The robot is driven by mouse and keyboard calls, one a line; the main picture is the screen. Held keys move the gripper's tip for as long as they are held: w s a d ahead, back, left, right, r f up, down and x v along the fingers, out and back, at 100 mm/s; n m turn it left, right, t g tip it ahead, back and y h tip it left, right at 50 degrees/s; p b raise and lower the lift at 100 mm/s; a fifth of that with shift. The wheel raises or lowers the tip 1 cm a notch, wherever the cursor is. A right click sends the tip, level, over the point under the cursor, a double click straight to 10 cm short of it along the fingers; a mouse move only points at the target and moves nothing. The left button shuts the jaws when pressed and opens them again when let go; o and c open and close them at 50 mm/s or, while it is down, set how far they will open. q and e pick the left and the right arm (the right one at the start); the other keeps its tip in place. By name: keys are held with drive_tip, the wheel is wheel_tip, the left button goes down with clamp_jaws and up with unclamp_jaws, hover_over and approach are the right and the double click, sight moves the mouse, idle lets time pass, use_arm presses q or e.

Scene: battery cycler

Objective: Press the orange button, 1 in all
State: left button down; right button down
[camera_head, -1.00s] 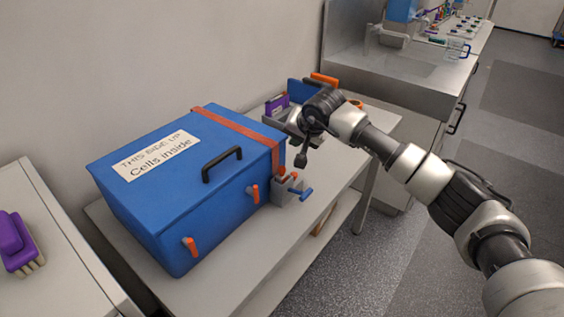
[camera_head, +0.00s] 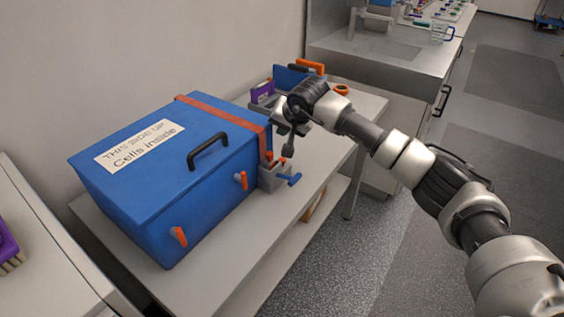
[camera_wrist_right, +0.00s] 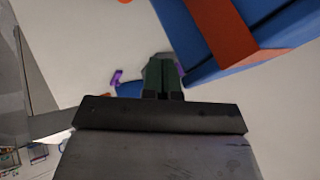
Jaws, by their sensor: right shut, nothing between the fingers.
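A small grey fixture (camera_head: 272,180) stands on the white table against the right end of the blue box, with a blue lever (camera_head: 291,178) on its right side. Small orange parts (camera_head: 270,158) show on its top; I cannot tell which is the button. My right gripper (camera_head: 287,154) points down just above the fixture, shut and empty; I cannot tell whether it touches. In the right wrist view the shut fingertips (camera_wrist_right: 163,94) cover much of the fixture, and the orange top is hidden. My left gripper is not in view.
The large blue box (camera_head: 165,170) with a black handle, red-brown strap and orange latches is close beside the gripper. Behind it are a purple item (camera_head: 262,92) and a blue holder with an orange-handled tool (camera_head: 310,67). The table's right front is clear.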

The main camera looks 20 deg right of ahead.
drive_tip(key=shift+f+b, duration=1.7)
drive_tip(key=shift+f, duration=1.4)
drive_tip(key=shift+f+b, duration=0.45)
drive_tip(key=shift+f+b, duration=0.45)
drive_tip(key=shift+f, duration=0.05)
drive_tip(key=shift+r, duration=0.15)
drive_tip(key=shift+r+p, duration=0.45)
drive_tip(key=shift+r, duration=0.35)
